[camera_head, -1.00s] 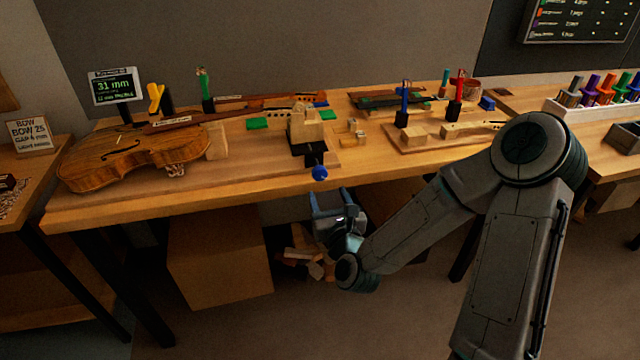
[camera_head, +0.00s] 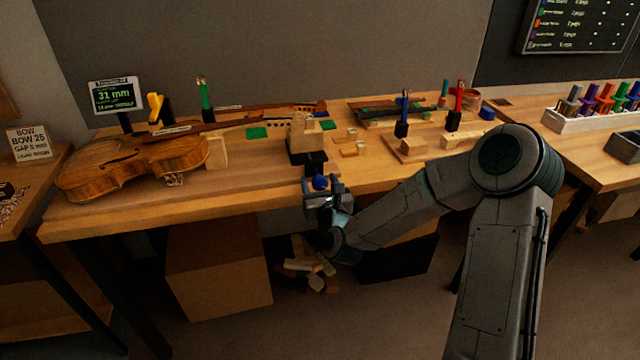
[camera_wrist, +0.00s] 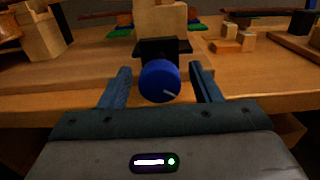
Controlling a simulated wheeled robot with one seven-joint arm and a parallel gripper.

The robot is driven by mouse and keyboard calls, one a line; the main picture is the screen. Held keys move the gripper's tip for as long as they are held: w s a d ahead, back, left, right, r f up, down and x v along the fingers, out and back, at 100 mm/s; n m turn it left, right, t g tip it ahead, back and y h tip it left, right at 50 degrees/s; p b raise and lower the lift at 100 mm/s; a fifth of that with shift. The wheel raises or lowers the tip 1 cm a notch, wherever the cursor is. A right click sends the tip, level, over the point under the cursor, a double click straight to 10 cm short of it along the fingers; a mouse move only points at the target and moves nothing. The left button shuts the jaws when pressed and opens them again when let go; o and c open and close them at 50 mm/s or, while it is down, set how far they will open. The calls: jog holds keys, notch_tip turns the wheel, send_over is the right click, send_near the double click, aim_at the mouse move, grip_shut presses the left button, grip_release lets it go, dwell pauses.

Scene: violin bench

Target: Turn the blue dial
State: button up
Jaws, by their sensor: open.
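The blue dial (camera_head: 320,183) sits at the front edge of the bench, on the front of a black mount (camera_head: 307,158) with a wooden block above it. In the wrist view the blue dial (camera_wrist: 160,81) faces me, with a pale mark pointing to its lower right. My gripper (camera_head: 321,187) is at the bench's front edge, level with the dial. In the wrist view its two fingers (camera_wrist: 162,82) stand open, one on each side of the dial. A gap shows between each finger and the dial.
A violin (camera_head: 130,165) lies at the left of the bench (camera_head: 240,200). A small display (camera_head: 115,95) reading 31 mm stands behind it. Small wooden blocks (camera_head: 350,150) and a board with upright tools (camera_head: 410,155) are to the right. A cardboard-coloured box (camera_head: 218,270) stands under the bench.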

jog(key=c, duration=1)
